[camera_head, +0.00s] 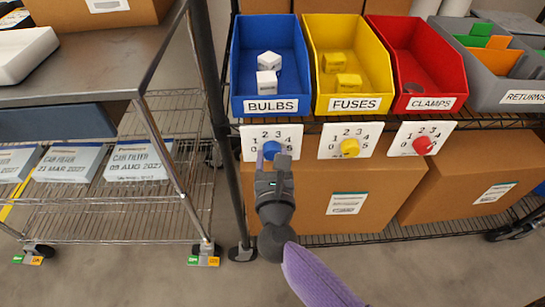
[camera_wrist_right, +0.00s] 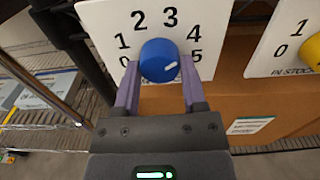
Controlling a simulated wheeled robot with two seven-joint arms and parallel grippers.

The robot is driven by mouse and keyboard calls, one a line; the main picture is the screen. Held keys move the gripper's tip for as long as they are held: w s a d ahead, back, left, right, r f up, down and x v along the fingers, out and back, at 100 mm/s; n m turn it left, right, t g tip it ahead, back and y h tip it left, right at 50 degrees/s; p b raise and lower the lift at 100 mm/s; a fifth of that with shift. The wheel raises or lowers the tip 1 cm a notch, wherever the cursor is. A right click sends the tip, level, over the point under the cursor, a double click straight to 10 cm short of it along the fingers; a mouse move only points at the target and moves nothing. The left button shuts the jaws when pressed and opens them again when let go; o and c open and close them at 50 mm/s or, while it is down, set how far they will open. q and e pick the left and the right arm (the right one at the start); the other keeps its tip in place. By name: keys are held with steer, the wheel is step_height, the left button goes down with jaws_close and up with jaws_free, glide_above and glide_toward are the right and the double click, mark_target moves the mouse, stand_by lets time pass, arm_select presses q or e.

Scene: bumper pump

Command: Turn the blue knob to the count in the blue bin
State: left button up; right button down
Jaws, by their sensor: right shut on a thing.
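The blue bin (camera_head: 238,62), labelled BULBS, stands on the shelf at upper middle. It holds small white boxes (camera_head: 269,61); two show plainly, and I cannot tell whether another is partly behind them. The blue knob (camera_wrist_right: 159,58) sits on a white dial plate (camera_wrist_right: 100,25) numbered 0 to 5, below the bin. Its white mark is on the knob's right side, on the side of the 5; its exact aim is hard to tell. My right gripper (camera_wrist_right: 160,82) is shut on the knob, one finger at each side. In the head view the gripper (camera_head: 278,170) partly hides the plate. My left gripper is out of view.
A yellow bin (camera_head: 314,70) and a red bin (camera_head: 379,60) stand to the right, with a yellow knob (camera_head: 349,147) and a red knob (camera_head: 422,145) below. A cardboard box (camera_head: 315,185) sits under the dials. A dark rack post (camera_head: 211,90) is close on the left.

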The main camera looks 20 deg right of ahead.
steer(key=shift+n, duration=0.4)
steer(key=shift+r+n+p, duration=0.1)
steer(key=shift+n+p, duration=0.85)
steer(key=shift+n, duration=0.25)
steer(key=n+p, duration=0.2)
steer(key=n, duration=0.2)
steer(key=shift+n, duration=0.3)
steer(key=n+p, duration=0.1)
steer(key=n, duration=0.1)
steer(key=shift+n, duration=0.3)
steer(key=n+p, duration=0.1)
steer(key=n, duration=0.3)
steer(key=shift+d+p, duration=0.1)
steer(key=shift+p, duration=0.25)
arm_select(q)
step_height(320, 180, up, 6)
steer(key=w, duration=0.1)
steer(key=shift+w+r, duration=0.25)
arm_select(e)
steer(key=shift+n, duration=0.5)
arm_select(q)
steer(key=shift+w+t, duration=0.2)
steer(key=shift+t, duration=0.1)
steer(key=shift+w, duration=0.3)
